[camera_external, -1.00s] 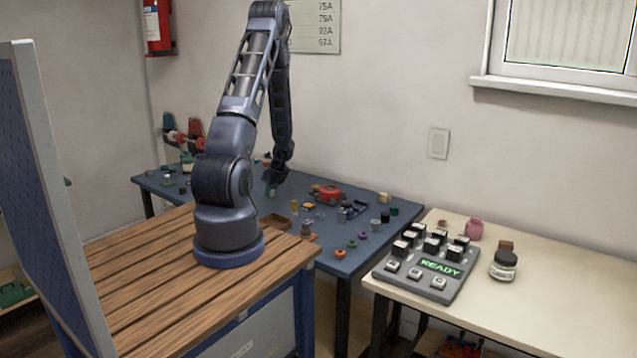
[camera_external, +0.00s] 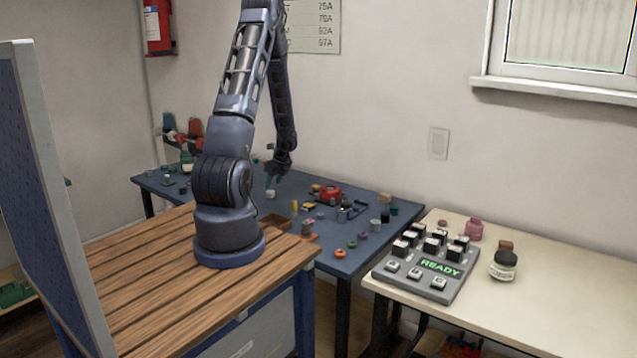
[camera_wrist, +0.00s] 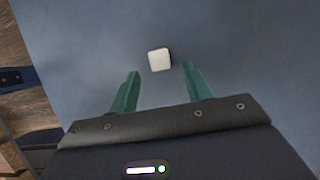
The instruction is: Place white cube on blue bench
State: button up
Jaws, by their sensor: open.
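A small white cube (camera_wrist: 159,59) rests on the blue bench (camera_wrist: 235,65) in the wrist view. In the external view the white cube (camera_external: 270,194) sits on the blue bench (camera_external: 375,255), just below my gripper. My gripper (camera_wrist: 160,77) is open, its two green fingers apart with nothing held between them. The cube shows just beyond the gap between the fingertips. In the external view my gripper (camera_external: 271,182) points down, a little above the cube.
Several small parts lie on the bench to the right of the cube, around a red item (camera_external: 330,194). A shallow brown tray (camera_external: 273,222) stands in front. A keypad reading READY (camera_external: 428,262) is on the pale table at right. The bench around the cube looks clear in the wrist view.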

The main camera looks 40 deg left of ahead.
jog(key=s+d+r+n+t, duration=0.1)
jog(key=s+d+r+n, duration=0.2)
jog(key=r, duration=0.6)
jog(key=s+d+r+n, duration=0.25)
jog(key=d+r, duration=0.35)
jog(key=r, duration=0.4)
jog(key=s+d+r+n+t, duration=0.15)
jog(key=d+r+n, duration=0.25)
jog(key=r, duration=0.5)
jog(key=s+d+r+n+t+h, duration=0.1)
jog(key=s+d+r+n+h, duration=0.1)
jog(key=s+d+r+n, duration=0.2)
jog(key=s+d+r+n+t+h, duration=0.1)
jog(key=s+d+r+n+h, duration=0.1)
jog(key=s+d+r+n, duration=0.2)
jog(key=s+d+r, duration=0.3)
jog(key=s+d, duration=0.2)
jog(key=s, duration=0.3)
jog(key=shift+d+h, duration=0.3)
jog(key=shift+d, duration=0.05)
